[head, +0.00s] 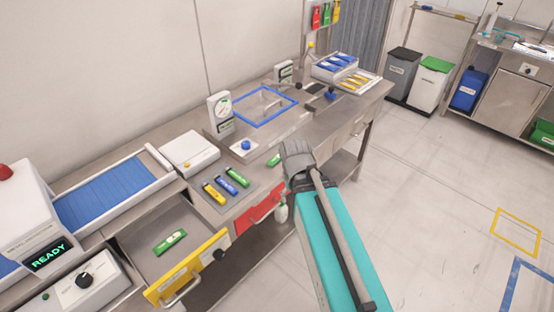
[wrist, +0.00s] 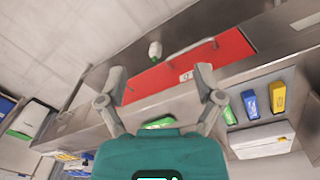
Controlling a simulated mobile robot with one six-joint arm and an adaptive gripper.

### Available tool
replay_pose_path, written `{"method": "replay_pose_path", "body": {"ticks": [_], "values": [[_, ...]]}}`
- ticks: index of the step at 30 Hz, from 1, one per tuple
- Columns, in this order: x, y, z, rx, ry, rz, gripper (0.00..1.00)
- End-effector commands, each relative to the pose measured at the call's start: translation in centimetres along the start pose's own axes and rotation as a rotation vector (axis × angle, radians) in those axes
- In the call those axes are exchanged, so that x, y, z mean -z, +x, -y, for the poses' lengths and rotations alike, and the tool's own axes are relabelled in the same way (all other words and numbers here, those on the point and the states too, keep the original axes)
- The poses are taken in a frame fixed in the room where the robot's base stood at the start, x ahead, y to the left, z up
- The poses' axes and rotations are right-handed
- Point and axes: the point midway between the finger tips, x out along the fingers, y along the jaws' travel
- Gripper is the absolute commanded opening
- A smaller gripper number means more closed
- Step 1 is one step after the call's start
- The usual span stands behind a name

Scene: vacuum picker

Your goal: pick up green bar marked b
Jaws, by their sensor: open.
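Three green bars show in the head view, and I cannot read a letter b on any. One (head: 273,159) lies on the bench just left of my gripper (head: 297,158). Another green bar (head: 237,176) lies on a grey mat beside a blue bar (head: 226,184) and a yellow bar (head: 213,193). A third (head: 170,240) lies in the open yellow-fronted drawer. In the wrist view my gripper (wrist: 161,72) is open, with nothing between its fingertips. A green bar (wrist: 160,123) shows there, partly hidden by my teal housing. The mat's green bar (wrist: 228,115) is right of the right finger.
A red drawer front (head: 262,206) is close to my gripper, with a white bottle (head: 281,212) beside it. The yellow drawer front (head: 187,268) sticks out from the bench. A blue-knobbed box (head: 244,147) and a white dial stand (head: 220,114) stand behind. Open floor lies to the right.

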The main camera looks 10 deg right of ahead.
Motion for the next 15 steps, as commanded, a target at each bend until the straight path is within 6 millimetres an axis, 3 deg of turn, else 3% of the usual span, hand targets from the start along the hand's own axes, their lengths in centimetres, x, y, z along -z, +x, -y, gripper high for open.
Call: {"method": "replay_pose_path", "body": {"ticks": [8, 15], "values": [[4.1, 3.2, -0.2, -0.209, -0.365, -0.013, 0.86], [9.0, 5.1, 0.4, -0.484, -0.826, 0.040, 0.86]]}}
